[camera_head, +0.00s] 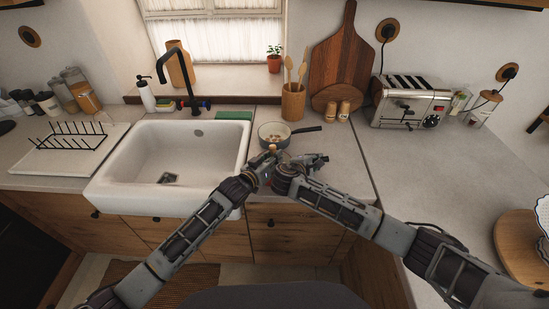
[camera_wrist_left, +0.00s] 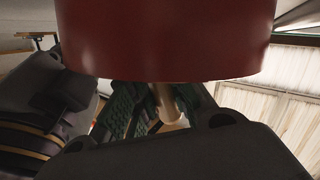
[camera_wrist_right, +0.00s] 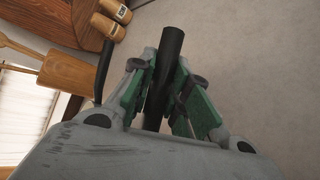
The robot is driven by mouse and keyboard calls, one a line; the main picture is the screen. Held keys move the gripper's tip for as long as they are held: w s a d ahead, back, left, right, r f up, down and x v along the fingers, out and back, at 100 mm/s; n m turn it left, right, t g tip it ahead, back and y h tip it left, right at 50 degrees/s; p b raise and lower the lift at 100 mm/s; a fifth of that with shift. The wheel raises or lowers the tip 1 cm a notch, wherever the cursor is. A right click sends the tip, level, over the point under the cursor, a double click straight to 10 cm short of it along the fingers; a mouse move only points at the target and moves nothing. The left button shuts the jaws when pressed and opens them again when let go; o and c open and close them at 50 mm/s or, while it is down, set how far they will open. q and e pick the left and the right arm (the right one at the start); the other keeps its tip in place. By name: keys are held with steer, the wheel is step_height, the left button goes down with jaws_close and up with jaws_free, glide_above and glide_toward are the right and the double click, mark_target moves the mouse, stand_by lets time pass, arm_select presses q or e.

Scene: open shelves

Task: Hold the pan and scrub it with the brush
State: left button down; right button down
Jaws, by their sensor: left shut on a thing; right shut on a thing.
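A red pan (camera_wrist_left: 165,40) fills the top of the left wrist view, close to that camera. In the right wrist view its black handle (camera_wrist_right: 165,68) runs between my right gripper's green finger pads. My right gripper (camera_head: 318,159) is shut on this handle, above the front counter edge. My left gripper (camera_head: 268,158) is beside it, shut on the brush, whose pale wooden handle (camera_wrist_left: 168,103) shows between the fingers. The brush's wooden top (camera_head: 272,148) sticks up in the head view. The red pan is mostly hidden there by my grippers. Whether bristles touch the pan cannot be seen.
A white saucepan (camera_head: 264,138) with a black handle stands on the counter just behind my grippers. A white sink (camera_head: 125,158) is left. Behind are a utensil holder (camera_head: 293,104), shakers (camera_head: 344,110) and a toaster (camera_head: 408,102).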

arm_select(q)
steer(key=shift+a, duration=0.1)
steer(key=shift+a, duration=1.1)
steer(key=shift+w, duration=0.15)
steer(key=shift+w+a+f, duration=0.1)
steer(key=shift+w+a, duration=0.5)
steer(key=shift+w, duration=0.3)
steer(key=shift+w+d, duration=0.1)
steer(key=shift+w, duration=0.05)
steer(key=shift+x, duration=1)
steer(key=shift+r, duration=0.2)
